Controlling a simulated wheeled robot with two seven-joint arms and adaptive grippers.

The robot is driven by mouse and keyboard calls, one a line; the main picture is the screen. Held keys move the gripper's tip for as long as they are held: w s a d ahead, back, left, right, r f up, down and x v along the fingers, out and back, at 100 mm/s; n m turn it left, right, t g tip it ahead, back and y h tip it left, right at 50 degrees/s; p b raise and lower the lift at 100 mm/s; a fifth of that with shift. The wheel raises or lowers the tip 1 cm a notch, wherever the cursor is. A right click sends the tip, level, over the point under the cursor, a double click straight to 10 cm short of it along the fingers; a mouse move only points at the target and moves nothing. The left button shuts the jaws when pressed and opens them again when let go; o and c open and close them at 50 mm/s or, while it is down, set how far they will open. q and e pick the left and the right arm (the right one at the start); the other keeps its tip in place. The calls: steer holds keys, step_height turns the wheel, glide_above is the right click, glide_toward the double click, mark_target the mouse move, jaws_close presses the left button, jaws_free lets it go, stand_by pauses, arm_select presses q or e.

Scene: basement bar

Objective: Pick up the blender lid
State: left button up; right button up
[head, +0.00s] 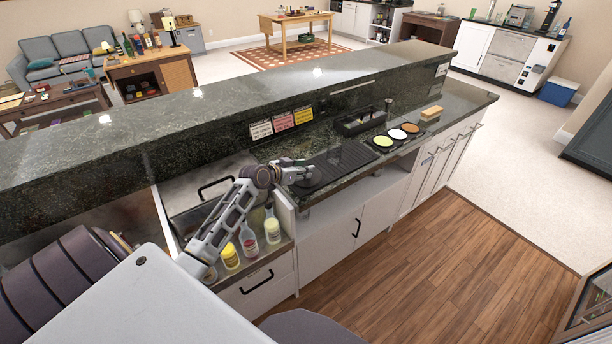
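I cannot make out a blender lid in the head view. My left gripper (303,173) is over the lower dark stone counter (350,184), at the left end of a black ribbed mat (338,166). Its fingers are small and dark here, so I cannot tell whether they are open or shut, or whether anything is between them. The gripper hides part of the counter beneath it. My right gripper is not in view.
A raised stone ledge (225,105) runs behind the counter. Right of the mat are a glass-rimmer tray (383,141), a black caddy (360,121) and a sponge-like block (432,113). Several bottles (248,242) stand in a rack below my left arm. Wooden floor (430,270) is clear.

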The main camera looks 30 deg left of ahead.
arm_select(q)
steer(key=c, duration=0.3)
steer(key=shift+c, duration=0.2)
steer(key=shift+r, duration=0.1)
step_height(320, 180, up, 10)
stand_by(0.4)
